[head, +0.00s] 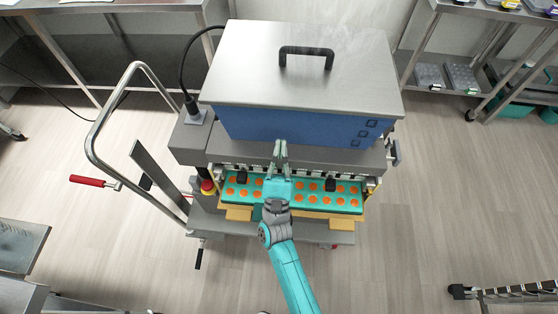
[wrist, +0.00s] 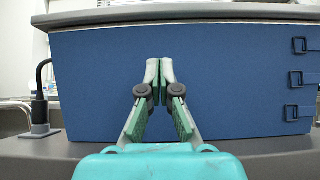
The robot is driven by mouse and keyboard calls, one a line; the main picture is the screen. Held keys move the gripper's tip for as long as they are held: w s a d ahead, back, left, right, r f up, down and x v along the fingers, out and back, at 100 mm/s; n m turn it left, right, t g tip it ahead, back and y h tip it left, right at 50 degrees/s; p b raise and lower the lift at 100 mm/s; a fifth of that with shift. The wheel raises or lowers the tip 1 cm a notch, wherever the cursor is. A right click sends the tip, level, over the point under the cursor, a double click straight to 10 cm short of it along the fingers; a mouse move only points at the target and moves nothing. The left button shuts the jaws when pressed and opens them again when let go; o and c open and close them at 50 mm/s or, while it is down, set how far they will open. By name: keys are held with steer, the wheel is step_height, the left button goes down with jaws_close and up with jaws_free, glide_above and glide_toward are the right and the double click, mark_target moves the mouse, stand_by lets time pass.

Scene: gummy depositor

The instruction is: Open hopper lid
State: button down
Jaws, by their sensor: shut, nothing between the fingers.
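The hopper is a blue box (head: 290,126) on the machine, covered by a grey metal lid (head: 255,60). The lid lies flat and closed, with a black handle (head: 306,52) on its top. In the wrist view the blue front wall (wrist: 230,85) fills most of the picture, and the lid's edge (wrist: 200,18) runs along the top. My gripper (head: 280,145) is in front of the blue wall, below the lid's edge. Its fingertips (wrist: 160,66) are together and hold nothing. The handle is out of sight in the wrist view. I cannot tell whether the fingertips touch the wall.
A teal mould tray (head: 347,198) with orange gummies lies below my gripper. A curved metal push bar (head: 95,140) and a red-handled lever (head: 92,181) stand at left. Black latches (wrist: 298,79) sit on the wall's right side. A shelf rack (head: 440,55) stands at right.

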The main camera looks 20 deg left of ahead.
steer(key=shift+w+a+r, duration=0.1)
steer(key=shift+w+r, duration=0.35)
steer(key=shift+r, duration=0.65)
steer(key=shift+w+a+r, duration=0.1)
steer(key=shift+w+r, duration=0.3)
steer(key=shift+r, duration=0.75)
steer(key=shift+w+a+r, duration=0.1)
steer(key=shift+w+r, duration=0.35)
steer(key=shift+r, duration=0.65)
steer(key=shift+r, duration=0.15)
